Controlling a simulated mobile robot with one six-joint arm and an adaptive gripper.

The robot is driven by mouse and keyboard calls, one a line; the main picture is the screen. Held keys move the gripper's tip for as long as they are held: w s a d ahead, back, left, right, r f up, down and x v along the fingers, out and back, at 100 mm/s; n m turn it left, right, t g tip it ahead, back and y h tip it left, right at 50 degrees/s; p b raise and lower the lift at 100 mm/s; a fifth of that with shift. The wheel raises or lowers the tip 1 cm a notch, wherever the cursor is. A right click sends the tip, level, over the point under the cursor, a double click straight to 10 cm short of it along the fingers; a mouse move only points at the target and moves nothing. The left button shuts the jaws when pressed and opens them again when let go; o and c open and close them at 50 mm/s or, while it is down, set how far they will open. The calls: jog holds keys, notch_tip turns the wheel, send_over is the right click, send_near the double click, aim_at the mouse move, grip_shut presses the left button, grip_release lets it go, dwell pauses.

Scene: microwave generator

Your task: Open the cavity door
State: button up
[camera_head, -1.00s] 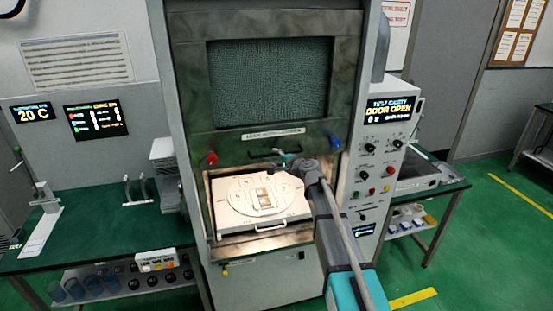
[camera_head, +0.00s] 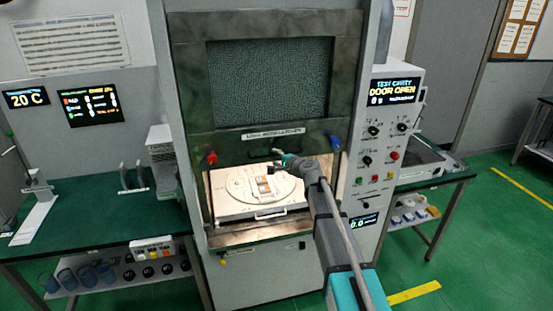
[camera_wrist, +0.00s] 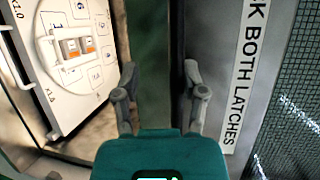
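The cavity door (camera_head: 230,146) is a grey-green panel with a dark mesh window and sits above the open front of the cavity. A dark handle (camera_head: 262,152) is low on the door. My gripper (camera_head: 277,156) is just right of the handle at the door's lower part. In the wrist view my gripper (camera_wrist: 160,93) has its fingers apart, with the door's dark green lower strip (camera_wrist: 152,40) beyond them. I see no handle between the fingers, and contact cannot be told. The panel display (camera_head: 395,89) reads DOOR OPEN.
A white tray (camera_head: 232,208) with a round plate and small orange-and-white blocks sits in the cavity. A red latch (camera_head: 211,158) and a blue latch (camera_head: 335,142) flank the door's lower edge. Green benches (camera_head: 110,222) stand at both sides. The floor at right is clear.

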notch_tip(320, 180, down, 21)
jog(key=b, duration=2)
jog(key=p+v, duration=0.2)
jog(key=v, duration=1.3)
jog(key=shift+s+d, duration=0.25)
jog(key=shift+s, duration=0.1)
dwell(1.8)
dwell(0.5)
jog(key=s+a+f+m+t+h+b, duration=0.1)
jog(key=a+f+m+t+h+b, duration=0.3)
jog(key=a+m+t+h+b, duration=0.4)
jog(key=a+m+h+b, duration=0.1)
jog(key=a+h+b, duration=0.1)
jog(key=a+h, duration=0.1)
jog(key=shift+s+h, duration=0.35)
jog(key=shift+h, duration=0.25)
